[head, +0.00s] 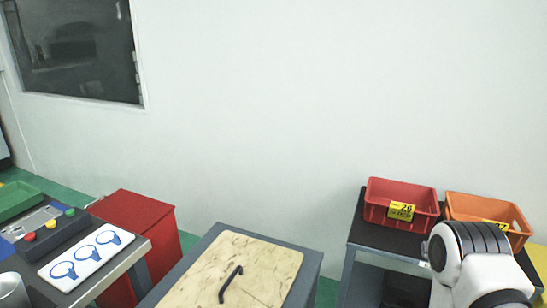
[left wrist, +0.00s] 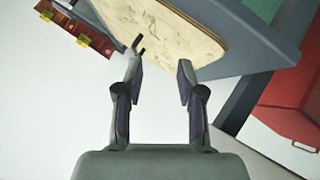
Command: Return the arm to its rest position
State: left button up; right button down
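My left gripper (left wrist: 160,85) shows in the left wrist view with its two fingers apart and nothing between them. Beyond the fingertips is the wooden board with a black handle (left wrist: 180,30), some way off. In the head view a white and black arm link of mine (head: 475,262) stands at the lower right, in front of the bins. No gripper shows in the head view, and my right gripper is in neither view.
The wooden board (head: 215,275) lies on a grey table at the bottom middle. A red bin (head: 378,212) and an orange bin (head: 510,212) stand on a dark cart at right. A red cabinet (head: 150,215) and a panel with coloured buttons (head: 50,238) are at left.

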pick_arm(q)
jog(key=s+d+f+g+y, duration=0.3)
jog(key=s+d+f+g, duration=0.1)
jog(key=s+f, duration=0.4)
jog(key=s+d+f+n+g+y+p, duration=0.1)
jog(key=s+d+f+g+y, duration=0.3)
jog(key=s+f, duration=0.4)
jog(key=shift+s+d+f, duration=0.15)
jog(key=shift+s+d, duration=0.6)
jog(key=shift+s, duration=1.45)
